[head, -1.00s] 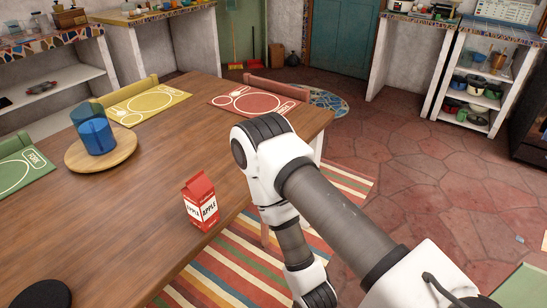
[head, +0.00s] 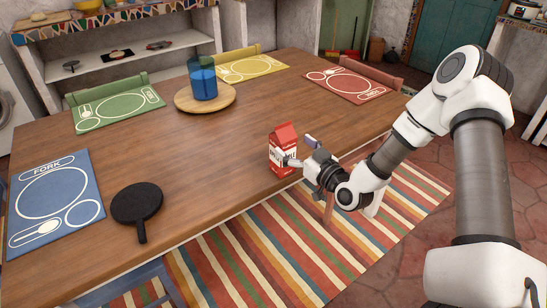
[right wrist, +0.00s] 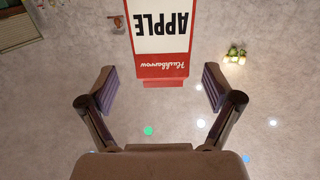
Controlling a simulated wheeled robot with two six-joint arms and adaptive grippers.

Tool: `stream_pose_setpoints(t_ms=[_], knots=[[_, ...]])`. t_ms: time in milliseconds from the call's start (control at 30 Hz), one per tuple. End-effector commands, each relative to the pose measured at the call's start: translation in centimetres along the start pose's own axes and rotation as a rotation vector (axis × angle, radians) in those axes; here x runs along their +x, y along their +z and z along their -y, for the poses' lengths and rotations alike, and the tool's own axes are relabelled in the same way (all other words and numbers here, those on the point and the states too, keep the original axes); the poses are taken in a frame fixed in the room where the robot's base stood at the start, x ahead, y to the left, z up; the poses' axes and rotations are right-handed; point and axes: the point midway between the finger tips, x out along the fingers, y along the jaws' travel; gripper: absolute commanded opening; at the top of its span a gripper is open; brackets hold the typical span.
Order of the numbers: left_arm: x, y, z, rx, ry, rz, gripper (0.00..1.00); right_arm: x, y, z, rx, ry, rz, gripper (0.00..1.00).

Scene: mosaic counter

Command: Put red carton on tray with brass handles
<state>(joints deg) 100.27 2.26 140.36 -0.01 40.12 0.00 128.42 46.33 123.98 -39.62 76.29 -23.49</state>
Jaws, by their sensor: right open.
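The red carton (head: 282,145) with a white "APPLE" panel stands upright on the wooden table near its front right edge. My right gripper (head: 301,152) is at the carton's right side in the head view, with its fingers open. In the right wrist view the carton (right wrist: 160,42) appears upside down, ahead of and between the open fingers of the right gripper (right wrist: 159,88); I see no grip on it. No tray with brass handles shows in these frames. My left gripper is not in view.
A round wooden board (head: 222,104) holds blue and green cups (head: 206,84). A black round pan-like item (head: 137,203) lies near the front edge. Blue (head: 54,205), green (head: 116,110), yellow and red placemats lie around the table (head: 215,150). Its middle is clear.

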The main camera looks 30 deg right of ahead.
Motion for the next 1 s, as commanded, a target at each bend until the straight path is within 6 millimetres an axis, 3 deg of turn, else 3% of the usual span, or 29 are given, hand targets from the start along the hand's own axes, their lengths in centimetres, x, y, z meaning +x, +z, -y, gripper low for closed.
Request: stream_pose_setpoints(t_ms=[400,667,900,1000], knots=[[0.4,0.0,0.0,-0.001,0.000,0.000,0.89,6.5,0.2,0.3,-0.005,-0.005,0.004,0.90],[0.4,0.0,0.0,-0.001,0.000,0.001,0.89,7.2,0.2,0.2,0.000,-0.004,0.006,0.90],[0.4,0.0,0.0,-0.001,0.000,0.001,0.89,7.2,0.2,0.2,0.000,-0.004,0.006,0.14],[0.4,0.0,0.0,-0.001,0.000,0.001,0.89,7.2,0.2,0.3,0.000,-0.004,0.006,0.13]])
